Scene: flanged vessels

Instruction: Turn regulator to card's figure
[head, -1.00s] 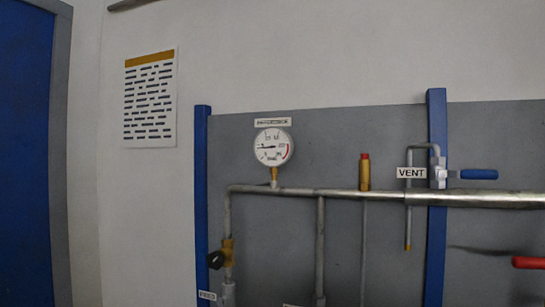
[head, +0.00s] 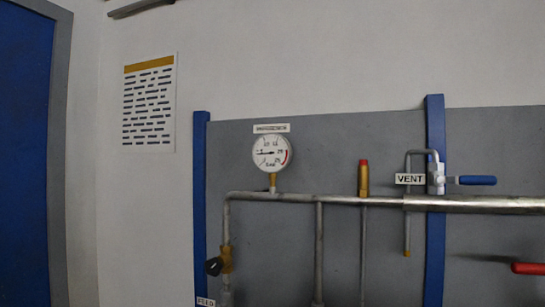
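A brass regulator with a black knob (head: 215,266) sits on the vertical pipe at the left end of the rig, low in the head view. A round white gauge (head: 272,153) with a red arc on its right side stands above the horizontal pipe; its needle points left. A white sheet with an orange header (head: 149,102) hangs on the wall at the left; its lines are too small to read, and I cannot tell whether it is the card. Neither of my grippers shows in the head view.
A vent valve with a blue handle (head: 477,180) and a VENT label (head: 410,179) is at the right. A red handle (head: 528,268) is at lower right. A brass fitting with a red cap (head: 364,178) stands on the pipe. A blue door (head: 25,150) is at far left.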

